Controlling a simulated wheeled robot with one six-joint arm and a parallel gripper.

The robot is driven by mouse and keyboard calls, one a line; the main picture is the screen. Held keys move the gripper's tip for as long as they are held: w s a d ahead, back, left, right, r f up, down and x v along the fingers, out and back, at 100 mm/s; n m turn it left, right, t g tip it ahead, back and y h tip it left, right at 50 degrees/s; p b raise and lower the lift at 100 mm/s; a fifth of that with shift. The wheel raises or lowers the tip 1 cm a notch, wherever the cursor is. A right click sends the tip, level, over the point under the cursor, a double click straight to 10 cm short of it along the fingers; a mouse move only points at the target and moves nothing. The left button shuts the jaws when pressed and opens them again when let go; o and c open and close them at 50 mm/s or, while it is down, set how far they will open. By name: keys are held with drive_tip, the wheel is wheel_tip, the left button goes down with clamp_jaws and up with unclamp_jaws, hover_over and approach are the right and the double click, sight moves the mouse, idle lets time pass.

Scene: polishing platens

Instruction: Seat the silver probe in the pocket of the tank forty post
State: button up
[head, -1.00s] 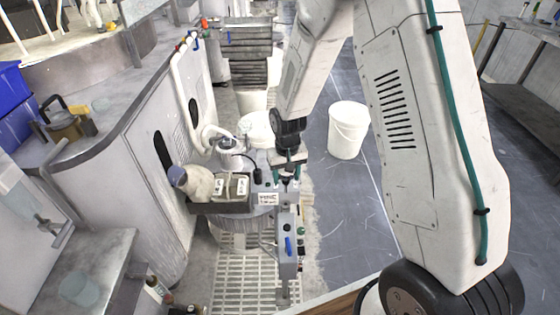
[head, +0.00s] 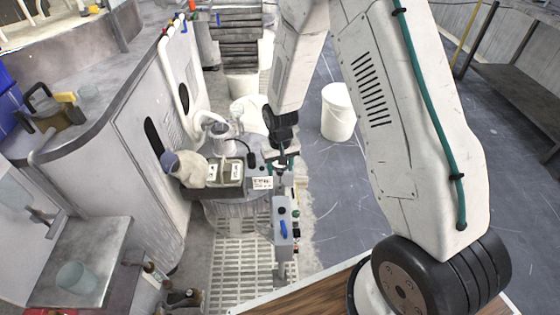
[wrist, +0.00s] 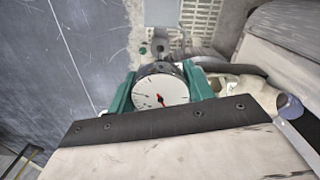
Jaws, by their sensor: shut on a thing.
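My gripper (wrist: 160,88) is shut, its green fingers on either side of a round probe (wrist: 158,91) with a white dial face and a red needle. The dial faces the wrist camera; the probe's lower end is hidden. In the head view my gripper (head: 282,163) is over the right side of a tank-side station, beside a small white label (head: 262,183) that is too small to read. The probe is hard to make out there. I cannot tell which part is the tank forty post or see its pocket, nor whether the probe touches anything.
A white bucket (head: 338,112) is on the floor at right. The floor beyond is clear.

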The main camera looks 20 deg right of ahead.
sight(280, 181)
drive_tip(key=shift+f, duration=0.65)
drive_tip(key=shift+f, duration=3.05)
idle(0.5)
drive_tip(key=o, duration=1.1)
drive_tip(key=shift+r, duration=3.9)
